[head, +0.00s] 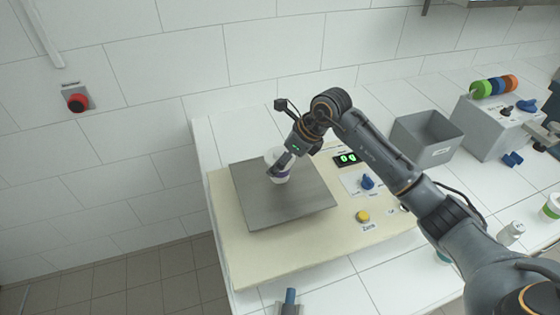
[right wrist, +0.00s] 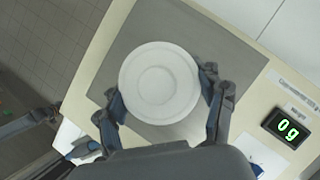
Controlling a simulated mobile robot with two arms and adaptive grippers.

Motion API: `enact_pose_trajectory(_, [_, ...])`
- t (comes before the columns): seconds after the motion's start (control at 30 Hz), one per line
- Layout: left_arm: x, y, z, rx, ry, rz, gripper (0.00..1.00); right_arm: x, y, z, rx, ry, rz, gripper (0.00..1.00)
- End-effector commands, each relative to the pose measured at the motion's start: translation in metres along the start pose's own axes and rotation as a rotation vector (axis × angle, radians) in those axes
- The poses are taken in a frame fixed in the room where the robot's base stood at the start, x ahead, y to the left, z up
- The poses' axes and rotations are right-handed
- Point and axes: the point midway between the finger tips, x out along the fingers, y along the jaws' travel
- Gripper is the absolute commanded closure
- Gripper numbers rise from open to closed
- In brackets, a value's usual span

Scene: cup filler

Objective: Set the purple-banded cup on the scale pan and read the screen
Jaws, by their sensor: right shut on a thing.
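The white lidded cup with a purple band (head: 281,176) is over the grey scale pan (head: 300,205) in the head view, inside the pan's outline. My right gripper (head: 283,164) is shut on it from the side. In the right wrist view the round white lid (right wrist: 158,83) faces the camera, with a finger on either side. I cannot tell whether the cup's base touches the pan. The screen (right wrist: 287,128) reads 0 g in green; it also shows in the head view (head: 345,159). My left gripper (head: 289,299) shows only partly at the bottom edge; its opening is unclear.
A yellow button (head: 362,216) and a blue knob (head: 368,182) are on the cream scale base (head: 245,262). A grey bin (head: 427,140) and a grey machine (head: 492,125) stand to the right. Another cup (head: 551,207) is at the right edge. A red button (head: 77,102) is on the wall.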

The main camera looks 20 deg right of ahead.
Motion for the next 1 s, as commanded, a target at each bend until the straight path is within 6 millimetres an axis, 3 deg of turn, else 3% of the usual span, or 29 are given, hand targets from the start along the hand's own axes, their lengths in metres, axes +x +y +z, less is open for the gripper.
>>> enact_pose_trajectory(0.03, [-0.012,0.0,-0.001,0.0,0.001,0.0,0.6,0.003,0.002,-0.002,0.003,0.002,0.007,0.7])
enact_pose_trajectory(0.13, [-0.017,0.0,-0.003,0.0,0.001,0.0,0.6,0.012,0.002,-0.008,0.002,0.001,0.004,0.7])
enact_pose_trajectory(0.57, [-0.01,0.002,-0.003,0.002,0.003,0.003,0.6,0.021,0.001,-0.013,0.0,0.0,0.001,0.7])
enact_pose_trajectory(0.6, [-0.011,0.003,-0.003,0.002,0.003,0.004,0.6,0.021,0.001,-0.013,0.001,0.0,0.001,0.29])
enact_pose_trajectory(0.7, [-0.012,0.003,-0.004,0.002,0.003,0.004,0.6,0.02,0.001,-0.013,0.001,0.0,0.001,0.09])
enact_pose_trajectory(1.0, [-0.012,0.003,-0.004,0.002,0.004,0.004,0.6,0.02,0.001,-0.012,0.001,0.0,0.002,0.09])
